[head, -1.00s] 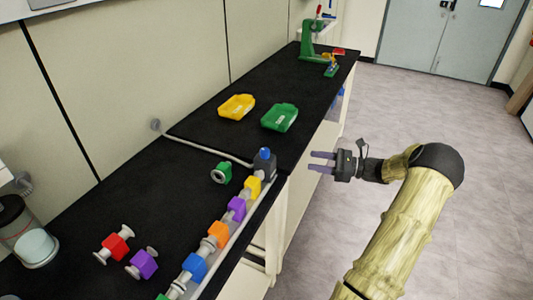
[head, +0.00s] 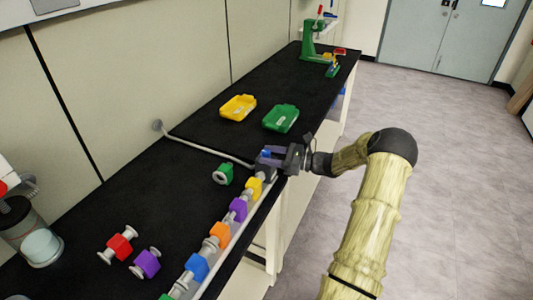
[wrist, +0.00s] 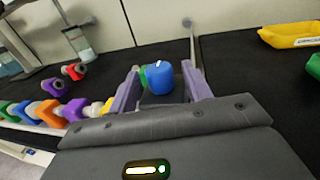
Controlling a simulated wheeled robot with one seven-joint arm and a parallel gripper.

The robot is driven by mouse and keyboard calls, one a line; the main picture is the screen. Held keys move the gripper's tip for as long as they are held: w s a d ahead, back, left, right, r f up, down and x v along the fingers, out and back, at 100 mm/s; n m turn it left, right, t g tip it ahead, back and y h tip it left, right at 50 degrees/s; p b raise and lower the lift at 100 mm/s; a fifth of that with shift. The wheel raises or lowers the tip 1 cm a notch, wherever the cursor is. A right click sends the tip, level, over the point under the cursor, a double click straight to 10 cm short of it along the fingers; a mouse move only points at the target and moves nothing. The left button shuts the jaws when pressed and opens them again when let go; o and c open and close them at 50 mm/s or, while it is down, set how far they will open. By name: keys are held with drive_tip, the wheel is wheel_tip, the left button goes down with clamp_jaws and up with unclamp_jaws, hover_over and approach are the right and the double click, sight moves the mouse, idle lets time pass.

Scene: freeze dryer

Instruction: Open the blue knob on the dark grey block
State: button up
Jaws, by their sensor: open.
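The blue knob (wrist: 159,76) sits on top of the dark grey block (wrist: 158,98), with a white mark on its top. In the wrist view the knob stands between the two purple fingers of my gripper (wrist: 160,90), which are open, with a gap on each side. In the head view my gripper (head: 272,158) is at the block, and its fingers hide most of the block and part of the knob (head: 266,154).
A row of coloured valves, with a yellow one (head: 254,188) nearest the block, runs along the bench's front edge. A green fitting (head: 224,174) lies beside it. A yellow tray (head: 238,107) and a green tray (head: 281,118) stand farther back. A grey pipe (head: 205,146) runs to the wall.

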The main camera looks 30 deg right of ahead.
drive_tip(key=shift+x, duration=0.8)
drive_tip(key=c, duration=0.9)
drive_tip(key=shift+c, duration=0.2)
